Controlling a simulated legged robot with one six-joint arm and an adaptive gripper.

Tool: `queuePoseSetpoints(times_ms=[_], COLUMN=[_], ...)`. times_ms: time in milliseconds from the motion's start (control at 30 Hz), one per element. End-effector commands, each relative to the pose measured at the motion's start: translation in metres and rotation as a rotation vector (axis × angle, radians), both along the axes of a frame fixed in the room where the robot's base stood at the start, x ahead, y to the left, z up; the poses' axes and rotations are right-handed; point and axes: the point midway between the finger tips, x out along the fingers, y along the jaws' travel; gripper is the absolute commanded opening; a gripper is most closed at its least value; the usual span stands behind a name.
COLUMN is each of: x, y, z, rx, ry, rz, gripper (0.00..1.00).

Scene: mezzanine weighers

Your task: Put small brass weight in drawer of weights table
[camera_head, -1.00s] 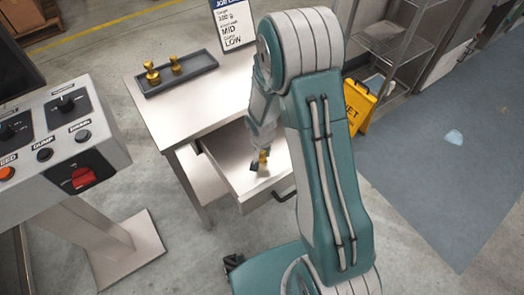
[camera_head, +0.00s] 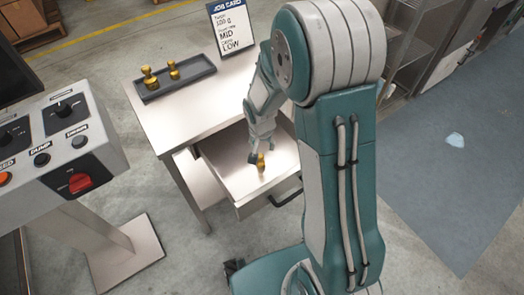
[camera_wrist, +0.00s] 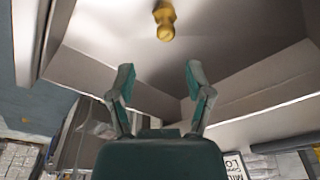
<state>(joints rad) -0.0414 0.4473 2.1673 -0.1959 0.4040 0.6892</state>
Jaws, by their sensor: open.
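A small brass weight (camera_head: 260,161) stands on the floor of the pulled-out drawer (camera_head: 222,163) of the weights table (camera_head: 195,112). In the wrist view the weight (camera_wrist: 164,20) is at the top, beyond my fingertips and apart from them, with the bare drawer floor (camera_wrist: 225,45) around it. My gripper (camera_wrist: 159,75) is open with nothing between its fingers. In the head view my gripper (camera_head: 253,152) is small and just beside the weight, over the drawer; the forearm partly hides the table.
A dark tray (camera_head: 196,79) on the table holds two other brass weights (camera_head: 150,78) (camera_head: 174,70). A job card (camera_head: 231,27) stands behind it. A control console (camera_head: 70,130) is at left. The drawer handle (camera_head: 285,196) sticks out in front.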

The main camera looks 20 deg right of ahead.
Motion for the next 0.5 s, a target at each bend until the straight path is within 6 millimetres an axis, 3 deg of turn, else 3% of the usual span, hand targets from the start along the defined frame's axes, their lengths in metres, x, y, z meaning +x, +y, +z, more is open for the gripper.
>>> queuePoseSetpoints(times_ms=[133,367,500], x=[-0.003,-0.006,-0.014], y=[0.003,0.004,0.002], z=[0.026,0.045,0.074], rx=[0.0,0.0,-0.001], ry=[-0.004,-0.002,-0.032], rz=[0.001,0.003,0.032], gripper=[0.66,0.66,0.66])
